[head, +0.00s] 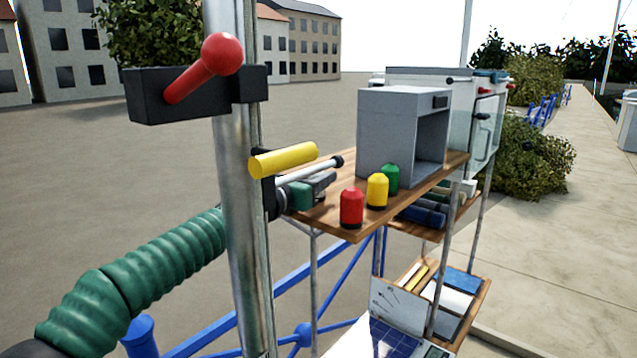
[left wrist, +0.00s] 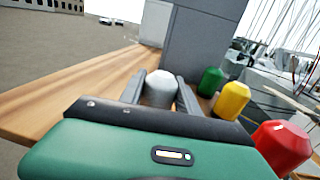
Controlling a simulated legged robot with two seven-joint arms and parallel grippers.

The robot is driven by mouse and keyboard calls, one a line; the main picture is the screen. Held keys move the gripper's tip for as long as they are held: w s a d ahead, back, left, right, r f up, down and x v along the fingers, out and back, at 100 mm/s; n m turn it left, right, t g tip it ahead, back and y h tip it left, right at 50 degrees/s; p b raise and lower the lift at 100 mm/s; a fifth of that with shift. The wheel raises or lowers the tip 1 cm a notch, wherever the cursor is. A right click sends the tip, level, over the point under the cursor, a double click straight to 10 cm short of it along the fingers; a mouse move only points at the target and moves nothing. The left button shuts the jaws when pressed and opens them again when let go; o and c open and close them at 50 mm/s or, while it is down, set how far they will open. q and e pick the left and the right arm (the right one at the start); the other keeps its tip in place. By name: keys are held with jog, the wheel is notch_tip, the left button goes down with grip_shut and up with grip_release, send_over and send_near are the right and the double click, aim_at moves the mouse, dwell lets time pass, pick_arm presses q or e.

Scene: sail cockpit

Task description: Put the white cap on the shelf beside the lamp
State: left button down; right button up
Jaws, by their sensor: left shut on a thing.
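A white cap (left wrist: 160,88) sits between the two fingers of my left gripper (left wrist: 160,97) in the left wrist view; the gripper is shut on it. My left gripper (head: 322,182) shows in the head view over the left end of the wooden shelf (head: 333,230), partly behind a metal pole and a yellow-handled lever. The cap is hidden there. I cannot tell whether the cap touches the shelf. Red (head: 352,207), yellow (head: 377,190) and green (head: 391,177) cap-shaped things stand in a row on the shelf, right of the gripper. I cannot tell which thing is the lamp. My right gripper is not in view.
An open grey box (head: 398,130) stands on the shelf behind the coloured things. The metal pole (head: 243,250) carries a red-knobbed lever (head: 205,68) and a yellow-handled lever (head: 284,160) close to my arm. Lower shelves hold books and a panel. Bare wood lies left of the cap.

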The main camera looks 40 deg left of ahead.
pick_arm(q)
jog(key=shift+w+f, duration=0.2)
jog(key=shift+w, duration=0.05)
jog(key=c, duration=1.3)
grip_release()
jog(key=shift+s, duration=0.1)
jog(key=o, duration=0.4)
jog(key=shift+s+r, duration=0.25)
jog(key=shift+s, duration=0.25)
jog(key=shift+a, duration=0.1)
jog(key=shift+w+f, duration=0.1)
jog(key=shift+w, duration=0.05)
